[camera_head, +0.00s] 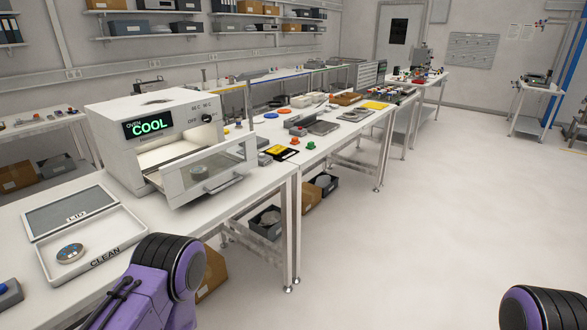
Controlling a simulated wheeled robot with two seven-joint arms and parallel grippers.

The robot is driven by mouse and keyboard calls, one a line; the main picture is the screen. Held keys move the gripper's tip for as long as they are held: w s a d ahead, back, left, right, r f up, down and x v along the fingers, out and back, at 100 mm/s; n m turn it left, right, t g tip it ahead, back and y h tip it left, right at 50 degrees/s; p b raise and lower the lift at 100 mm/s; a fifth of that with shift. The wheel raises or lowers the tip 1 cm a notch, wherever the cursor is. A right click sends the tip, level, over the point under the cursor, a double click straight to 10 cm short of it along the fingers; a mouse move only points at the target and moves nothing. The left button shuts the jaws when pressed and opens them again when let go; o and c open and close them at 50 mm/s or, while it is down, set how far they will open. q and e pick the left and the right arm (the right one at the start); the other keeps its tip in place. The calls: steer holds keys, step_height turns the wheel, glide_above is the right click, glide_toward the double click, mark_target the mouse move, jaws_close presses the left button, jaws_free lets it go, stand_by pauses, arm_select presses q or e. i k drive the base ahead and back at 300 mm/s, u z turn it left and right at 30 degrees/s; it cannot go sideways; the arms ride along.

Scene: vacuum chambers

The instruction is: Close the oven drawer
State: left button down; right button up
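The white oven (150,115) stands on the near table at the left, and its display reads COOL. Its drawer (208,172) is pulled out toward the right, with a clear front panel and a grey handle (223,185) on it. A small round item (199,172) shows through the clear panel, inside the drawer. Neither of my grippers is in view. Only a purple and black part of my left arm shows at the bottom left, and a black part of my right arm at the bottom right. Neither touches the oven or drawer.
A white tray marked CLEAN (105,258) holds a round metal part (70,254) in front of the oven, with a lid (68,210) beside it. Small parts lie on the table beyond the drawer. Boxes (268,222) sit below. The floor at right is clear.

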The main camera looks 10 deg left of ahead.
mark_target(172, 177)
steer(key=z, duration=1.05)
steer(key=i, duration=1.05)
steer(key=u, duration=1.15)
steer(key=i, duration=0.7)
steer(key=u, duration=0.75)
